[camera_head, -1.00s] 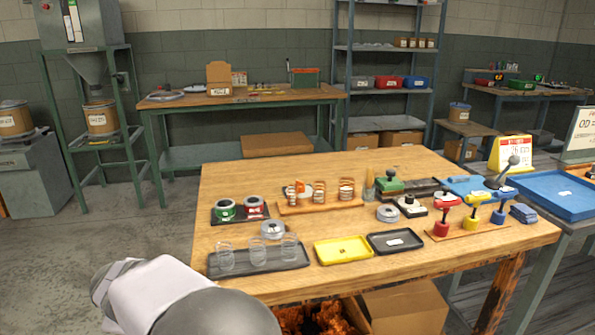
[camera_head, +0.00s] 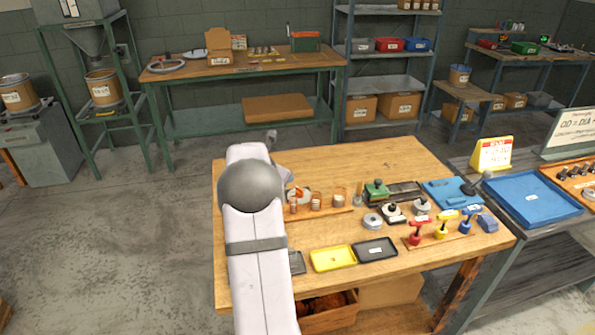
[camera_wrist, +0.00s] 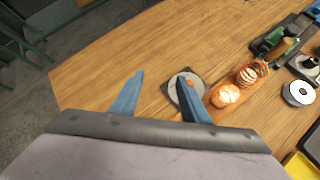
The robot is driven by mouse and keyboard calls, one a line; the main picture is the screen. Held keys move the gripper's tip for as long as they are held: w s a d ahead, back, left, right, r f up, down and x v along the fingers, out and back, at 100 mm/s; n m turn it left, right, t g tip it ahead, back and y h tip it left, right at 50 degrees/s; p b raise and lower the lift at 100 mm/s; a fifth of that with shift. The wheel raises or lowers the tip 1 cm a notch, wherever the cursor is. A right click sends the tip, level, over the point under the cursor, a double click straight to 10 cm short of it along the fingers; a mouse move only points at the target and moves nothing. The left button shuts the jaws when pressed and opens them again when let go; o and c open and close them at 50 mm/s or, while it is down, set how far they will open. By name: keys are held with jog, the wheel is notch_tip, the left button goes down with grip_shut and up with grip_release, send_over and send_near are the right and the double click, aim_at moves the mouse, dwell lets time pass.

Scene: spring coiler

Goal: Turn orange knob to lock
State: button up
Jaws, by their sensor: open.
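A round grey disc on a dark square base shows in the wrist view, with a small orange-red piece (camera_wrist: 190,83) on it that looks like the orange knob. The right finger of my gripper (camera_wrist: 160,95) overlaps part of the disc in that view. In the head view the orange piece (camera_head: 296,196) shows just right of my arm, which hides the left part of the table. I cannot tell the knob's turn position.
A wooden strip with coiled springs (camera_wrist: 228,95) lies right of the disc. The yellow tray (camera_head: 333,258), black tray (camera_head: 375,250) and red, yellow and blue handled tools (camera_head: 441,231) stand toward the front and right. The table's left side (camera_wrist: 110,70) is bare in the wrist view.

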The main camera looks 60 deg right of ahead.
aim_at(299, 190)
jog(key=s, duration=0.1)
jog(key=s+a+f+g+p, duration=0.1)
jog(key=s+g+p, duration=0.1)
jog(key=shift+s+a+f+n+y, duration=0.2)
jog(key=shift+s+a+n+y, duration=0.1)
jog(key=shift+s, duration=0.05)
jog(key=shift+s+a+f, duration=0.2)
jog(key=shift+s+f, duration=0.1)
jog(key=shift+p+x, duration=1.25)
jog(key=shift+x, duration=2.4)
jog(key=shift+c, duration=0.5)
jog(key=shift+g, duration=0.3)
jog(key=c, duration=0.9)
